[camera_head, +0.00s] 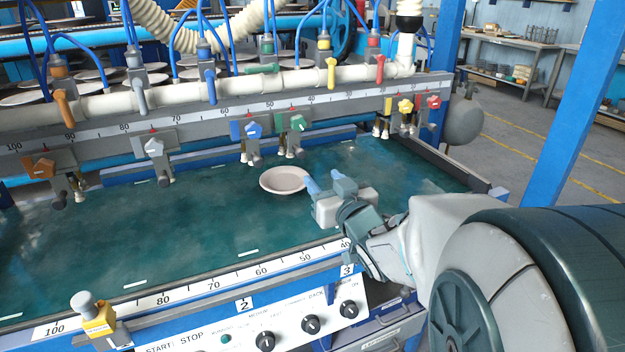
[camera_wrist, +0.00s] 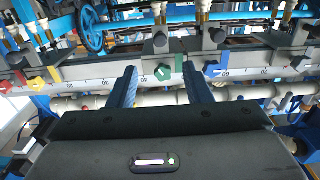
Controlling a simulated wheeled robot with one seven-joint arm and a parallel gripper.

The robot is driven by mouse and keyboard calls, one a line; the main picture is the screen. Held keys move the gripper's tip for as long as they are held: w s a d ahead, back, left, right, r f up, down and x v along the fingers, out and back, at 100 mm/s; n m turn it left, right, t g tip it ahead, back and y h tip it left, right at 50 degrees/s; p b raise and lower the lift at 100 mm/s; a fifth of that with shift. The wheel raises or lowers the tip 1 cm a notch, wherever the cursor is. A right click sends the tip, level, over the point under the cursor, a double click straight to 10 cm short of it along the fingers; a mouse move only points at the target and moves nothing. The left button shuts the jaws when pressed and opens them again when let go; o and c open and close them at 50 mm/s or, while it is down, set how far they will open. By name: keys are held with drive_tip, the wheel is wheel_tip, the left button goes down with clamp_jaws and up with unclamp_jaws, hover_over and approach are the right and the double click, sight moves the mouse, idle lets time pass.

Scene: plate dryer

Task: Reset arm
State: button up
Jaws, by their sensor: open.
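My gripper (camera_head: 328,181) is held over the green work surface (camera_head: 210,220) of the plate dryer, just right of a pale round plate (camera_head: 285,180). In the wrist view my gripper (camera_wrist: 160,85) has its two blue fingers spread wide apart with nothing between them. In the head view the plate looks flat on the surface, and its right edge lies close to the fingertips. I cannot tell whether they touch. The wrist view faces the machine's ruler bar, and the plate does not show there.
A ruler bar with coloured knobs (camera_head: 252,130) and hanging nozzles spans the back of the surface. A front panel with black dials (camera_head: 311,324) runs along the near edge. A blue post (camera_head: 575,105) stands at the right. The surface left of the plate is clear.

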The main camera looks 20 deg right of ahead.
drive_tip(key=s+a+r+m+g+h+p, duration=0.1)
drive_tip(key=s+g+p, duration=0.6)
drive_tip(key=s, duration=0.3)
drive_tip(key=s+a+r+m+g+h+p, duration=0.1)
drive_tip(key=s+a+r+g+p, duration=0.1)
drive_tip(key=s+g+p, duration=0.6)
drive_tip(key=shift+s+r+h, duration=0.2)
drive_tip(key=shift+s+h, duration=0.2)
drive_tip(key=shift+s, duration=0.85)
